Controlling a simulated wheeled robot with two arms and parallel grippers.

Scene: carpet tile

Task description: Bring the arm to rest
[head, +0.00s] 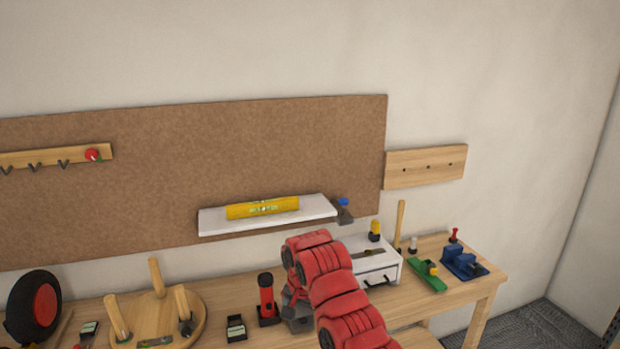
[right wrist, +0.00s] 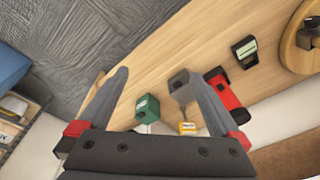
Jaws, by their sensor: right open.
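My right arm, red, comes in from the bottom of the head view and reaches over the workbench (head: 235,300). My right gripper (head: 295,312) is at its far end, low and mostly hidden behind the arm, right of a red-and-black flashlight (head: 267,298). In the right wrist view the gripper's two grey fingers (right wrist: 156,76) are spread apart. Nothing is held between them. A green block-like item (right wrist: 147,108) and a grey hammer-like head (right wrist: 180,86) show between the fingers, and the flashlight (right wrist: 223,90) shows beside the right finger. My left gripper is not seen.
A white shelf (head: 215,222) with a yellow level (head: 262,208) is above the bench. A white drawer box (head: 385,270), a green tool (head: 427,275) and a blue vise (head: 464,262) stand right. A three-legged wooden stool (head: 190,328) and a wheel (head: 34,308) are left.

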